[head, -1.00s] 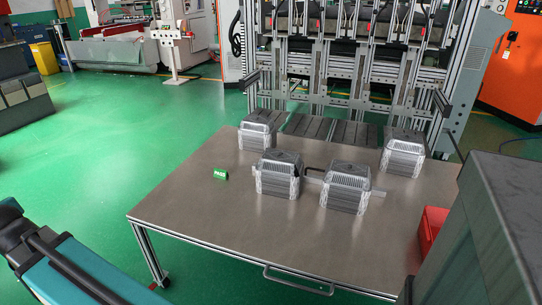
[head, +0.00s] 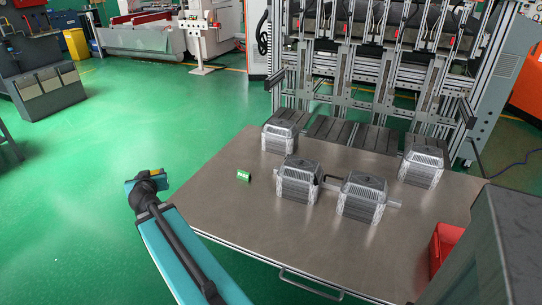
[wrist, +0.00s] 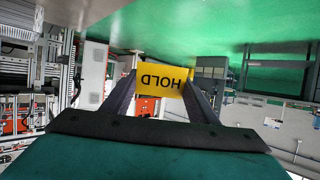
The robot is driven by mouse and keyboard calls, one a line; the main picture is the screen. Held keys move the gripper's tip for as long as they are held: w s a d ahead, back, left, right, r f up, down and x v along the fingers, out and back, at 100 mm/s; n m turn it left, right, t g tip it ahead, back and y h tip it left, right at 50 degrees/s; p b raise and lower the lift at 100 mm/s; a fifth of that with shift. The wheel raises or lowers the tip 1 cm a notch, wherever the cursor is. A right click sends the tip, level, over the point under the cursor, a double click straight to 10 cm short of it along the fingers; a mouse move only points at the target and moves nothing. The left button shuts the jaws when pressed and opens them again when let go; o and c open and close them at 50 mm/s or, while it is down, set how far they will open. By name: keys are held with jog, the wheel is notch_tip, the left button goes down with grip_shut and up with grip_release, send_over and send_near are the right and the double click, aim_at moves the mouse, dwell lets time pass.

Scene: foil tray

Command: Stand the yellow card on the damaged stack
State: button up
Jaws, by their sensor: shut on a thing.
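My gripper (head: 140,182) is at the left of the head view, out over the green floor and apart from the table. It is shut on the yellow card (wrist: 163,80), which reads HOLD, upside down in the wrist view. Only a small bit of the card shows in the head view. Several stacks of foil trays stand on the table: back left (head: 284,134), front left (head: 297,184), front right (head: 361,200) and back right (head: 421,167). Flat strips jut from the sides of the front right stack. I cannot tell which stack is damaged.
A red bin (head: 445,243) is at the right edge. A machine frame (head: 370,80) rises behind. The table's front left is clear.

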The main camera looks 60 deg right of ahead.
jog(key=s+d+m+g+h+p, duration=0.1)
jog(key=s+d+m+g+p, duration=0.2)
jog(key=s+d, duration=0.6)
jog(key=s+d+f+m+g+h+p, duration=0.1)
jog(key=s+d+m+g+p, duration=0.2)
jog(key=s+d+p, duration=0.5)
jog(key=s+d+m+g+h+p, duration=0.2)
jog(key=s+d+p, duration=0.3)
jog(key=s+d, duration=0.6)
jog(key=s+m+g, duration=0.1)
jog(key=s, duration=1)
jog(key=shift+s+f, duration=0.3)
jog(key=shift+f, duration=0.05)
jog(key=shift+d+f, duration=0.1)
jog(key=shift+d, duration=0.05)
jog(key=d+b, duration=0.3)
jog(key=b, duration=0.4)
jog(key=shift+s+d+f+b, duration=0.1)
jog(key=shift+d+f+b, duration=0.1)
jog(key=shift+b, duration=0.2)
jog(key=d+b, duration=0.1)
jog(key=b, duration=0.5)
jog(key=shift+d, duration=0.25)
